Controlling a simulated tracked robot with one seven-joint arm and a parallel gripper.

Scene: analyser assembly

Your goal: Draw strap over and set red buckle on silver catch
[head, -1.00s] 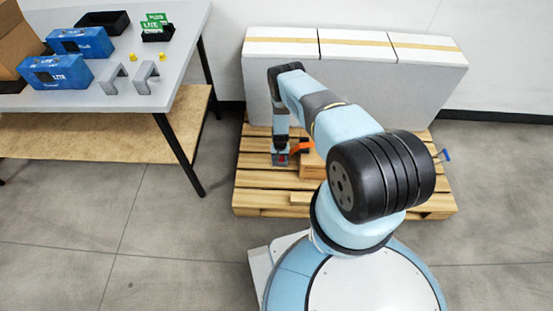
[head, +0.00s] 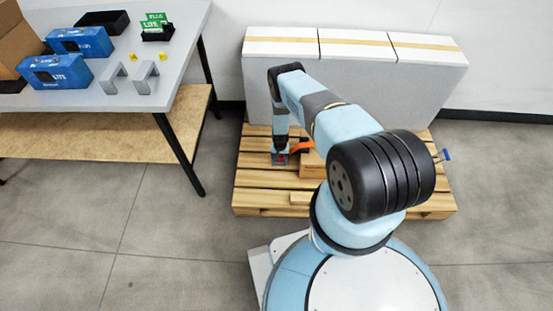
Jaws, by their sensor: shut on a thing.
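My gripper (head: 281,156) points down low over the left part of the wooden pallet (head: 250,183). It is shut on a small red buckle (head: 281,161), mostly hidden by the fingers. The orange strap (head: 302,146) runs from beside my gripper to the right, over the top of a small brown wooden box (head: 312,168), and passes behind my arm. I cannot make out the silver catch; the buckle's underside and its contact with anything below are too small to tell.
Large white cartons (head: 290,75) with tan tape stand along the pallet's back. A blue-ended part (head: 447,155) sticks out at the right. A grey table (head: 180,60) at the left bears blue boxes (head: 58,71) and grey brackets (head: 145,77). Floor between is clear.

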